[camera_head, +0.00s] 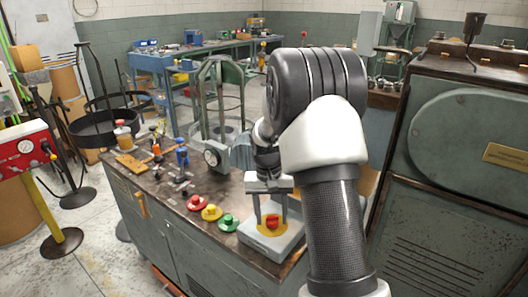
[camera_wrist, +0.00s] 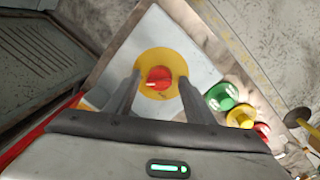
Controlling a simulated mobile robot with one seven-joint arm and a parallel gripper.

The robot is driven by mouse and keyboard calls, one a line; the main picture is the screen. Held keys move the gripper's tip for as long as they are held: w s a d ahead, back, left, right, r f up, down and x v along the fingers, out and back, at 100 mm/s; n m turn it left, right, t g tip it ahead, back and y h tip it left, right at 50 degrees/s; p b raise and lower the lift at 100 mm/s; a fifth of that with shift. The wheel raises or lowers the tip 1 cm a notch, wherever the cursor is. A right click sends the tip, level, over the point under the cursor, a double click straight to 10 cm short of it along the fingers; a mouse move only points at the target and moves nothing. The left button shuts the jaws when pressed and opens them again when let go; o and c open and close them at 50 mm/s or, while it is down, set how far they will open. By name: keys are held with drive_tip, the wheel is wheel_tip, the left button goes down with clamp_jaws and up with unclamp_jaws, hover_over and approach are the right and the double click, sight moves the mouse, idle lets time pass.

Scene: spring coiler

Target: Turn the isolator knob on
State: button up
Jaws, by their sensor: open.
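The isolator knob (camera_head: 272,222) is red and sits on a yellow round plate on top of a light grey box (camera_head: 290,240) at the bench's near right corner. In the wrist view the red knob (camera_wrist: 159,78) shows a pale mark on its lower left side, centred on the yellow disc (camera_wrist: 178,62). My gripper (camera_head: 271,222) points down over the box. In the wrist view its two fingers (camera_wrist: 158,92) are apart, one on each side of the knob, with gaps between them and the knob. Whether the fingertips are level with the knob is hard to tell.
Red (camera_head: 196,202), yellow (camera_head: 211,212) and green (camera_head: 228,222) buttons stand in a row left of the box. A grey-green machine (camera_head: 465,150) stands close on the right. A press frame (camera_head: 217,110) and small tools occupy the bench (camera_head: 150,190) farther left.

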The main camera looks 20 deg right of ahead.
wheel_tip(320, 180, up, 17)
drive_tip(key=a+p, duration=0.1)
drive_tip(key=p, duration=0.2)
drive_tip(key=s+a+r+n+t+p, duration=0.1)
drive_tip(key=s+a+r+p, duration=0.1)
drive_tip(key=s+r, duration=0.2)
drive_tip(key=s+a+r+t+p, duration=0.1)
drive_tip(key=s+r, duration=0.3)
drive_tip(key=r, duration=0.4)
drive_tip(key=shift+s+a+r+n+p, duration=0.25)
drive_tip(key=shift+s+a+n+p, duration=0.15)
drive_tip(key=shift+a+p, duration=0.4)
drive_tip(key=s+a+r+n+t+p, duration=0.1)
drive_tip(key=s+a+r+t+p, duration=0.1)
drive_tip(key=s, duration=0.6)
drive_tip(key=s+a+r+n+t+p, duration=0.1)
drive_tip(key=s+a+r+t+p, duration=0.1)
drive_tip(key=s+r+p, duration=0.3)
drive_tip(key=s, duration=0.3)
drive_tip(key=shift+a+n+y+p, duration=0.35)
drive_tip(key=shift+n+y+p, duration=0.05)
drive_tip(key=shift+s, duration=0.1)
